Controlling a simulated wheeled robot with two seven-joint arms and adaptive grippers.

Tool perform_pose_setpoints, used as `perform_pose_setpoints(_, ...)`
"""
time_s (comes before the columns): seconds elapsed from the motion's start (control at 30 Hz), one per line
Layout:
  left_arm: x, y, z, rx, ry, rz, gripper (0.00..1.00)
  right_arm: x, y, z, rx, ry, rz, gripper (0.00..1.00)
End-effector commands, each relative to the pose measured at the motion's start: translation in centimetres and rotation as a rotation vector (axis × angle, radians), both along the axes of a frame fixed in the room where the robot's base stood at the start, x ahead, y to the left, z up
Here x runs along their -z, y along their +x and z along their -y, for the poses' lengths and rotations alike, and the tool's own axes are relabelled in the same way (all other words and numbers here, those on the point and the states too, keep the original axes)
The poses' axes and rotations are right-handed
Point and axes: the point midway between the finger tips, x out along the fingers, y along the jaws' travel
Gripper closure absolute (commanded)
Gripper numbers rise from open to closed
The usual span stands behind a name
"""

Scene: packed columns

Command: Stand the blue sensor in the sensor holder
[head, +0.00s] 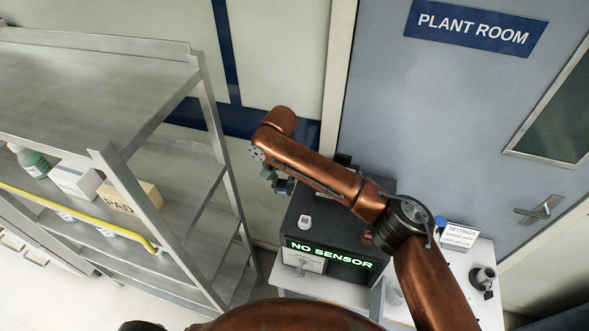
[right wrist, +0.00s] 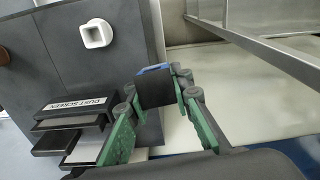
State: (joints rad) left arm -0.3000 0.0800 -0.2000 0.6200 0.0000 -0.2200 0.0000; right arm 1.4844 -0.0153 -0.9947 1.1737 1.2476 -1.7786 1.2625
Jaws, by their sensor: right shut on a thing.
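My right gripper (head: 283,184) hangs above the back left of a dark box, and its jaws are partly hidden by the arm in the head view. In the right wrist view its green-padded fingers (right wrist: 158,100) are shut on a dark block with a blue end (right wrist: 154,72), which appears to be the blue sensor. A small white square socket (head: 305,221) stands on top of the box, apparently the sensor holder. It also shows in the right wrist view (right wrist: 97,33), with a dark square opening, apart from the held block. My left gripper is out of view.
The dark box's display (head: 330,254) reads "NO SENSOR". Slots labelled "DUST SCREEN" (right wrist: 75,125) show beside the fingers. A metal rack (head: 210,110) stands left.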

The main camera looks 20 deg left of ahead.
Motion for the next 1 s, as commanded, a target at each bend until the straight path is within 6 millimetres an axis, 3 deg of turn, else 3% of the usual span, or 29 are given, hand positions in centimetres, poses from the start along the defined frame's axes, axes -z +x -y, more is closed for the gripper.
perform_pose_setpoints(0.17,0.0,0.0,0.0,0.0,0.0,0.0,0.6,-0.3,-2.5,3.5,0.062,-0.011,-0.118,1.0)
perform_pose_setpoints(0.43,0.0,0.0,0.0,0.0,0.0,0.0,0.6,-3.2,-4.4,7.9,0.116,-0.013,-0.213,1.0)
perform_pose_setpoints(1.0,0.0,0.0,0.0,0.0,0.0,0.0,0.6,-4.0,-4.8,8.6,0.124,-0.014,-0.231,1.0)
